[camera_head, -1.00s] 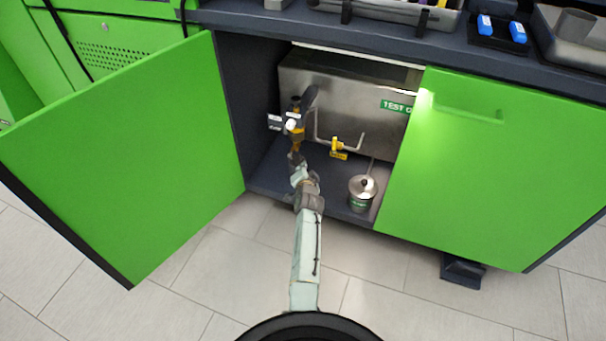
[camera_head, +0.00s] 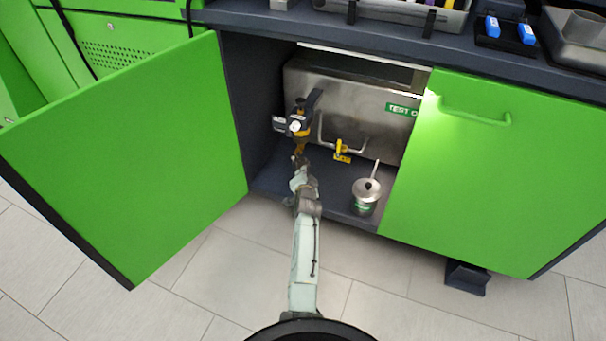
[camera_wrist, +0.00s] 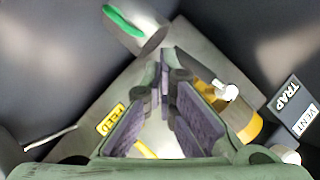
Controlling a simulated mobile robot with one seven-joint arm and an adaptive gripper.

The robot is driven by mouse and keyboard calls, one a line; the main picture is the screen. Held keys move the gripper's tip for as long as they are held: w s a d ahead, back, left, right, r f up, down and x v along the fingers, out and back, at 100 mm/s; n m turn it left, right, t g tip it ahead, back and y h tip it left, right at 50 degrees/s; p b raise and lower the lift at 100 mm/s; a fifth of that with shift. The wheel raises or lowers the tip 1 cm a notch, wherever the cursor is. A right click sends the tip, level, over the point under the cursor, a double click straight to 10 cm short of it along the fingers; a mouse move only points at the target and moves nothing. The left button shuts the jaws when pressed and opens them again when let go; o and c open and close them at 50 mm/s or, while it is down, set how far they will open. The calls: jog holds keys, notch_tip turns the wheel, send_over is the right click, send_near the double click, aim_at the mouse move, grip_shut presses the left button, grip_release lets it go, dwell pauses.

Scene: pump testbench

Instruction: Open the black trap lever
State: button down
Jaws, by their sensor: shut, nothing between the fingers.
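The trap assembly (camera_head: 299,126) stands in the open cabinet, in front of the steel tank, with a brass-yellow body and a white knob. A black lever-like piece (camera_head: 314,99) juts from its upper right. In the wrist view a dark bar (camera_wrist: 197,66) lies right of the fingers, beside the brass body (camera_wrist: 245,122) and white knob (camera_wrist: 229,92); I cannot tell whether it touches a finger. The TRAP tag (camera_wrist: 289,95) is at the right. My gripper (camera_wrist: 165,72) is shut and empty; in the head view it is small, just below the trap, and partly hidden.
A yellow feed valve (camera_head: 342,150) is right of the trap; its FEED tag (camera_wrist: 112,118) is left of the fingers. The open green door (camera_head: 130,160) bounds the left, the closed one (camera_head: 490,180) the right.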

dwell(0.8)
notch_tip(320, 180, up, 10)
dwell(0.5)
dwell(0.3)
